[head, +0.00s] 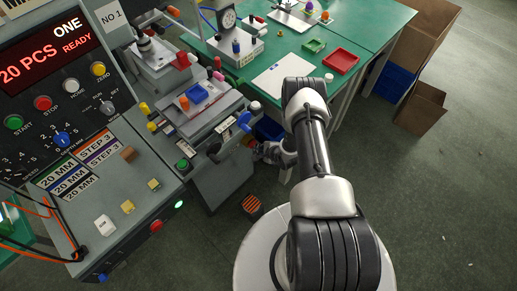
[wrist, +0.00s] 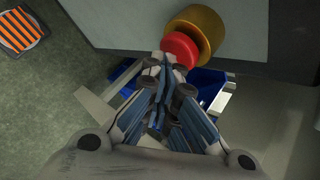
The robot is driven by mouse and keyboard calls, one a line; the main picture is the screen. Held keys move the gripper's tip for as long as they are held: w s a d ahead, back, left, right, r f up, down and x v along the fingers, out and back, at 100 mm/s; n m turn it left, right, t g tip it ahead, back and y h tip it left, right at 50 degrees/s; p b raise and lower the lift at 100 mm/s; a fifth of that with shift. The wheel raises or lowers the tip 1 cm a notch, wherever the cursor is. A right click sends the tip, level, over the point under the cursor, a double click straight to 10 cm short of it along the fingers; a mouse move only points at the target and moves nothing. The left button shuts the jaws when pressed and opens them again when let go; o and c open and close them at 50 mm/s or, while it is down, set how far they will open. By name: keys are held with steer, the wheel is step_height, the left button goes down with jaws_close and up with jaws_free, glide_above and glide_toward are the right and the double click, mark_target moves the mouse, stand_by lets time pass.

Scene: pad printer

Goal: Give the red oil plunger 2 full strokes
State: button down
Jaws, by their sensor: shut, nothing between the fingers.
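The red oil plunger (wrist: 180,49) shows in the wrist view as a round red cap in front of a brass-coloured collar (wrist: 205,30) on a grey machine face. My gripper (wrist: 162,60) is shut and empty. Its fingertips overlap the lower left edge of the red cap in the picture; I cannot tell whether they touch it. In the head view my gripper (head: 259,151) is at the front right side of the grey machine, and I cannot make out the plunger there.
A blue bin (wrist: 207,84) lies below the plunger. A control panel (head: 85,130) stands at left. A green table (head: 350,30) is behind, with cardboard boxes (head: 421,108) to its right.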

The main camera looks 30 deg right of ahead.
steer(key=shift+w+a+r, duration=0.2)
steer(key=shift+w+r, duration=0.35)
steer(key=shift+w, duration=0.25)
steer(key=s+d+p, duration=0.1)
steer(key=s+d, duration=0.1)
steer(key=s, duration=0.4)
steer(key=shift+f+p, duration=0.35)
